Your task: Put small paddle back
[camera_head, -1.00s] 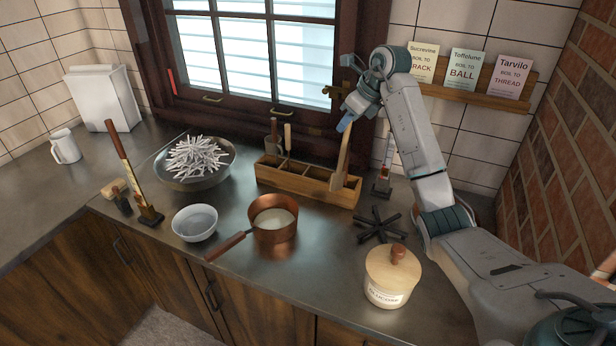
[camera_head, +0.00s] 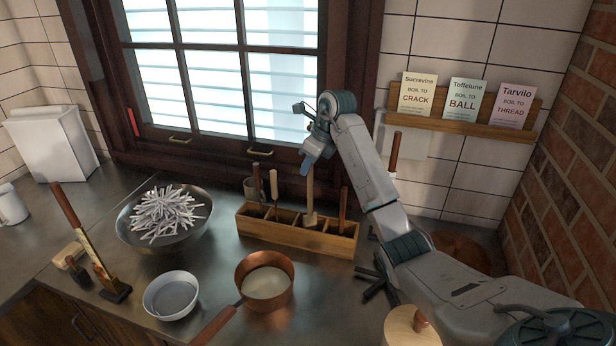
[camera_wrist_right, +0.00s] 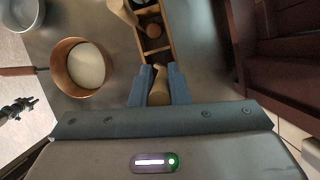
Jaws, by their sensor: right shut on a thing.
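The small wooden paddle (camera_head: 310,190) stands nearly upright in the head view. Its lower end is at a middle-right compartment of the wooden box (camera_head: 290,238); I cannot tell whether it rests on the bottom. My right gripper (camera_head: 311,161) is shut on the top of its handle, above the box. In the right wrist view, the handle (camera_wrist_right: 160,90) sits between the blue fingers, with the box (camera_wrist_right: 166,35) beyond. My left gripper is not in view.
Other handled tools (camera_head: 274,188) stand in or behind the box, with a brown handle (camera_head: 343,205) at its right end. A copper pan (camera_head: 264,282), a bowl of white sticks (camera_head: 165,218) and a white bowl (camera_head: 171,296) are nearby. The window (camera_head: 220,75) is close behind.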

